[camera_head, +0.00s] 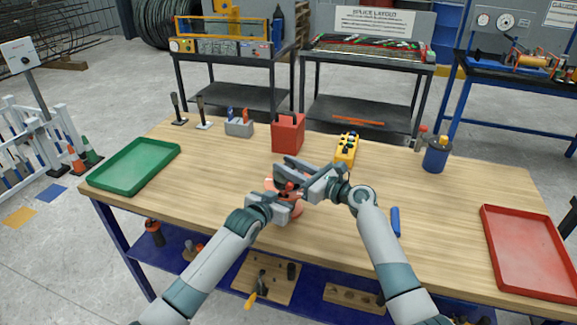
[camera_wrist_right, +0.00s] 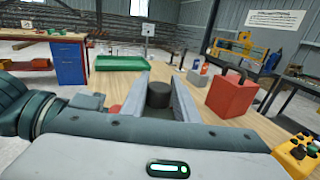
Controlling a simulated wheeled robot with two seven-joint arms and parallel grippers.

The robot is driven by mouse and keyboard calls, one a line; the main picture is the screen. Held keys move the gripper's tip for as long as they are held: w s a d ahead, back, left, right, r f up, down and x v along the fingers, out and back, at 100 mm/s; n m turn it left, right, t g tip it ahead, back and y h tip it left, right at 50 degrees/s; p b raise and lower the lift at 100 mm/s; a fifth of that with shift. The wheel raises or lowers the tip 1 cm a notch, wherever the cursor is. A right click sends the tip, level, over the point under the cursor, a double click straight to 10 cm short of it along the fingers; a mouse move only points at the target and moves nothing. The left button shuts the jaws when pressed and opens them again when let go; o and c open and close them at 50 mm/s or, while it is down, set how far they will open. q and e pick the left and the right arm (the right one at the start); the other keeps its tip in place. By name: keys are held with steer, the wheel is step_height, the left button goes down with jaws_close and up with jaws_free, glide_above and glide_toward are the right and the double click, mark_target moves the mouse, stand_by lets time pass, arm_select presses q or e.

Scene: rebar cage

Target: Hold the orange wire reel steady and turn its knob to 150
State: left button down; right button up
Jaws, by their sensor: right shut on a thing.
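The orange wire reel (camera_head: 297,209) stands near the front middle of the wooden table, mostly hidden under both grippers. My right gripper (camera_head: 286,176) reaches over it from the right. In the right wrist view its two fingers are closed on a dark round knob (camera_wrist_right: 159,94), one finger on each side. My left gripper (camera_head: 282,193) is low at the reel's near left side; its fingers overlap the reel and the other hand, so I cannot tell whether they grip it. The knob's dial reading is not visible.
A red box (camera_head: 288,134) and a yellow control box (camera_head: 346,149) stand behind the reel. A green tray (camera_head: 133,166) lies left, a red tray (camera_head: 529,252) right. A blue tool (camera_head: 395,221) lies right of the reel. The table's left middle is clear.

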steer(key=shift+f, duration=0.2)
stand_by(0.3)
steer(key=o, duration=0.9)
steer(key=shift+o, duration=0.8)
steer(key=shift+s+a, duration=0.1)
steer(key=shift+g, duration=0.3)
steer(key=shift+n+g+y, duration=1)
steer(key=shift+n+g, duration=0.2)
steer(key=shift+g, duration=0.3)
steer(key=shift+r+n+g+y, duration=0.1)
steer(key=shift+n+g+y, duration=0.7)
steer(key=shift+n+g, duration=0.7)
steer(key=shift+g, duration=0.3)
